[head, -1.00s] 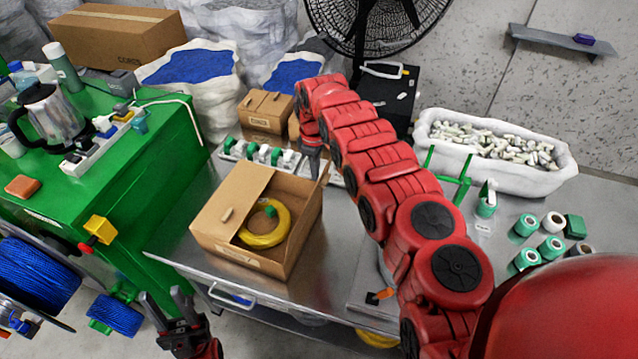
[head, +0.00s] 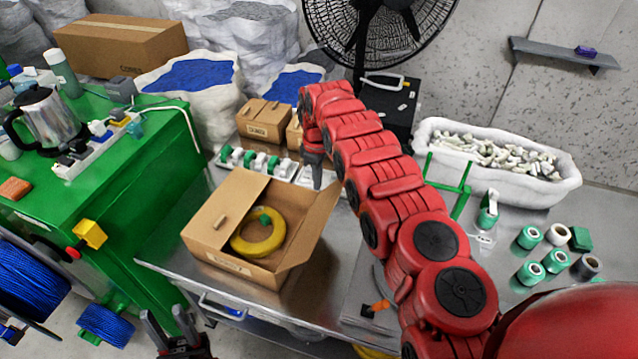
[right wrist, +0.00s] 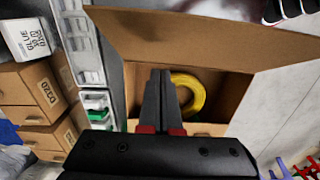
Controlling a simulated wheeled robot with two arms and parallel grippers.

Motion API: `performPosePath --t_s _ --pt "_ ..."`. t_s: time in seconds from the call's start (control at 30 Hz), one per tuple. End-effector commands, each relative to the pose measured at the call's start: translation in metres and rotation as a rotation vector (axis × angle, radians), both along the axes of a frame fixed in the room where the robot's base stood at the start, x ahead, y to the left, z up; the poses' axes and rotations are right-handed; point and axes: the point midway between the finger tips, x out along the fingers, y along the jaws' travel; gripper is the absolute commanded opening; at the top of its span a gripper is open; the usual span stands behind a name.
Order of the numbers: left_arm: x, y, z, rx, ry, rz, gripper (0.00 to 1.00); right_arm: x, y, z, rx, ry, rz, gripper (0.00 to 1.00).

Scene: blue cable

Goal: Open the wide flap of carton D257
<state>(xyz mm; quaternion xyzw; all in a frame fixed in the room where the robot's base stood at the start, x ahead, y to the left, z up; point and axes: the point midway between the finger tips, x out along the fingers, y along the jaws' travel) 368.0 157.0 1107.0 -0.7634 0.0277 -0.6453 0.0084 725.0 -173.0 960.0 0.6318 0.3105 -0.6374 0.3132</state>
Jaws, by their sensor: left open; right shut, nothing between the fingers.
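A brown cardboard carton (head: 225,258) stands on the metal table, open at the top on its right side. A coil of yellow cable (head: 262,243) lies inside and also shows in the right wrist view (right wrist: 196,92). A flap (head: 222,212) lies across the carton's left part. Another flap (head: 313,222) leans outward on the right; a wide flap (right wrist: 215,38) spans the right wrist view. The carton's label is too small to read. My right gripper (head: 316,182) is shut and empty at the carton's far right corner. My left gripper (head: 165,322) is open below the table's front edge.
Smaller cartons (head: 263,120) and a power strip with green plugs (head: 255,160) stand behind the carton. A white tub (head: 495,165), green spools (head: 530,270) and a green holder stand to the right. A green cabinet (head: 120,215) stands left.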

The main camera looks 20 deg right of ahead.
Motion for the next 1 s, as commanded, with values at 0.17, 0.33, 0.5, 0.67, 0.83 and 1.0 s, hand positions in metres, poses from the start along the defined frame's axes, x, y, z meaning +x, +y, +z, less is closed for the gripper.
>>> performPosePath --t_s 0.17,0.33,0.5,0.67,0.83,1.0 --pt "0.000 0.000 -0.013 0.000 0.000 0.000 0.42 0.002 0.003 -0.003 -0.001 -0.001 0.002 0.00" --pt "0.000 0.000 -0.022 0.000 0.000 0.000 0.42 0.004 0.005 -0.003 0.000 -0.004 0.002 0.00" --pt "0.000 0.000 -0.032 0.000 0.000 0.000 0.42 0.004 0.006 -0.004 -0.001 0.001 0.002 0.00" --pt "0.000 0.000 -0.041 0.000 0.000 0.000 0.42 0.005 0.008 -0.004 -0.001 -0.001 0.002 0.00" --pt "0.000 0.000 -0.047 0.000 0.000 0.000 0.42 0.005 0.009 -0.004 0.000 -0.002 -0.001 0.00" --pt "0.000 0.000 -0.048 0.000 0.000 0.000 0.42 0.005 0.010 -0.002 -0.001 -0.001 -0.001 0.00"
